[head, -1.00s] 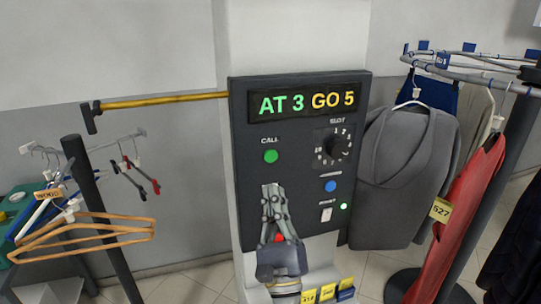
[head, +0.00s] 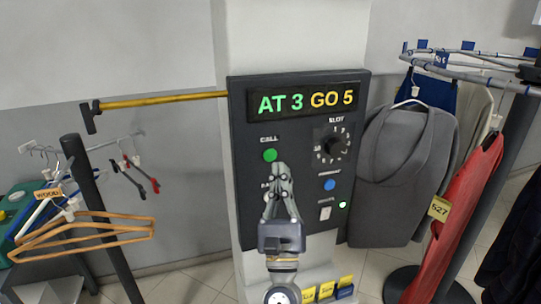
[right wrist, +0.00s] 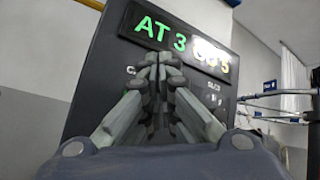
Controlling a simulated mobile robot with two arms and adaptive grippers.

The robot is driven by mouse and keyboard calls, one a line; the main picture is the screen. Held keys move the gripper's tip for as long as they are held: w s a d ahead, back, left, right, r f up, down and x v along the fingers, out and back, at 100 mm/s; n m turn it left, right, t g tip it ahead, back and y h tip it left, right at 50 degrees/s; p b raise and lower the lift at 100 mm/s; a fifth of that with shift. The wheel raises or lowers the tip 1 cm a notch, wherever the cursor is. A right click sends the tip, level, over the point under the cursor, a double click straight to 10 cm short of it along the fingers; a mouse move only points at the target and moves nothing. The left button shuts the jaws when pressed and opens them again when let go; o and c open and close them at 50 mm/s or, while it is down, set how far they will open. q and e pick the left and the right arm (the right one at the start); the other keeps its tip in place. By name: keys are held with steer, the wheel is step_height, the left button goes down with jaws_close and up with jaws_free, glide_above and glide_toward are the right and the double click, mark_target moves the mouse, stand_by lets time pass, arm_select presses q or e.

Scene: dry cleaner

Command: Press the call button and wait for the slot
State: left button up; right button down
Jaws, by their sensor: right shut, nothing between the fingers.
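The dark control panel (head: 250,200) hangs on a white pillar. Its display (head: 307,101) reads "AT 3" in green and "GO 5" in yellow. The green call button (head: 270,155) sits at the panel's upper left, under the word CALL. The slot dial (head: 331,146) is to its right, with a blue button (head: 330,185) below it. My right gripper (head: 279,168) is shut and empty, its fingertips just below the call button in the head view; I cannot tell whether they touch it. In the right wrist view the fingers (right wrist: 157,62) cover part of the panel. My left gripper is not in view.
A yellow bar (head: 165,100) sticks out left of the panel. Wooden hangers (head: 90,238) and a dark post stand at left. A grey jacket (head: 402,165) and a red garment (head: 462,215) hang close on the right. Yellow and blue tags (head: 327,289) sit below the panel.

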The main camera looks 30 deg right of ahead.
mark_target(270, 155)
steer(key=shift+w+d+b, duration=0.15)
steer(key=shift+w+d, duration=0.05)
steer(key=shift+w, duration=0.65)
steer(key=shift+w+d+b, duration=0.2)
steer(key=shift+w+d, duration=0.05)
steer(key=shift+w, duration=0.65)
steer(key=shift+w+d+b, duration=0.15)
steer(key=shift+w+d, duration=0.05)
steer(key=shift+w, duration=0.65)
steer(key=shift+w+b, duration=0.3)
steer(key=shift+w, duration=0.1)
steer(key=shift+w+d, duration=0.15)
steer(key=shift+w, duration=0.25)
steer(key=shift+s, duration=0.15)
steer(key=shift+s+a, duration=0.2)
steer(key=shift+s, duration=0.5)
steer(key=shift+s, duration=0.1)
